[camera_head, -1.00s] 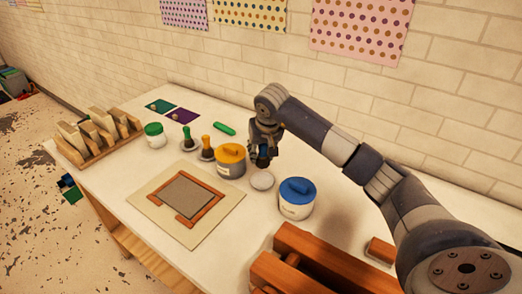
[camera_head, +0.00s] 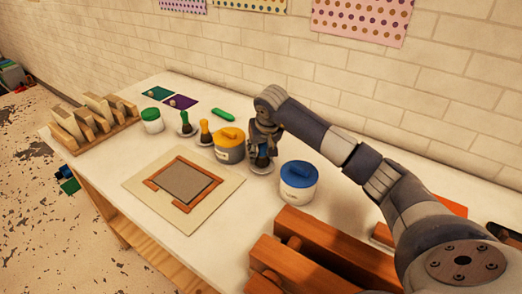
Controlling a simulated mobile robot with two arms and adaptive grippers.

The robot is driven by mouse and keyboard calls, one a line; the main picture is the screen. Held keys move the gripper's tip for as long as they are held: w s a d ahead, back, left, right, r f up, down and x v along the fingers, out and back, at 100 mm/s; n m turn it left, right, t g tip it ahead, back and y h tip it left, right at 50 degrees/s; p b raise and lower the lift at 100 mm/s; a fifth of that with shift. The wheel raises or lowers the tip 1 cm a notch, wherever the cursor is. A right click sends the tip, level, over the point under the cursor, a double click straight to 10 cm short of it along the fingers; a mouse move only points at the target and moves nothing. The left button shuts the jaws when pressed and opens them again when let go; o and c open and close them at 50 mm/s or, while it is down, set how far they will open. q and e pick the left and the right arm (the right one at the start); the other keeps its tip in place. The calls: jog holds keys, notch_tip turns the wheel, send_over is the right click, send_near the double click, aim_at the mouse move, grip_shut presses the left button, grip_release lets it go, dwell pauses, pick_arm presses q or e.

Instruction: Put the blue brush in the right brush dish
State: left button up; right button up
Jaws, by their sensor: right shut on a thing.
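The blue brush (camera_head: 262,159) points down in my right gripper (camera_head: 263,147), which is shut on it; its handle is mostly hidden by the fingers. The brush's lower end is at the right brush dish (camera_head: 262,171), a small pale dish between the yellow-lidded jar and the blue-lidded jar. I cannot tell whether the brush touches the dish. The green brush (camera_head: 186,122) and the yellow brush (camera_head: 205,131) stand upright on their own small dishes to the left. My left gripper is not in view.
The yellow-lidded jar (camera_head: 229,149) and the blue-lidded jar (camera_head: 298,184) stand close on either side. A framed screen on a board (camera_head: 185,184) lies in front. A green-lidded jar (camera_head: 152,121) and a wooden rack (camera_head: 97,128) stand at left. Wooden blocks (camera_head: 315,250) are at lower right.

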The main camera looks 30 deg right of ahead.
jog(key=shift+f+b, duration=0.45)
jog(key=shift+f, duration=0.15)
dwell(0.7)
jog(key=o, duration=1.1)
jog(key=o, duration=0.5)
jog(key=shift+r, duration=0.1)
jog(key=shift+r+p, duration=3)
jog(key=shift+r, duration=1.4)
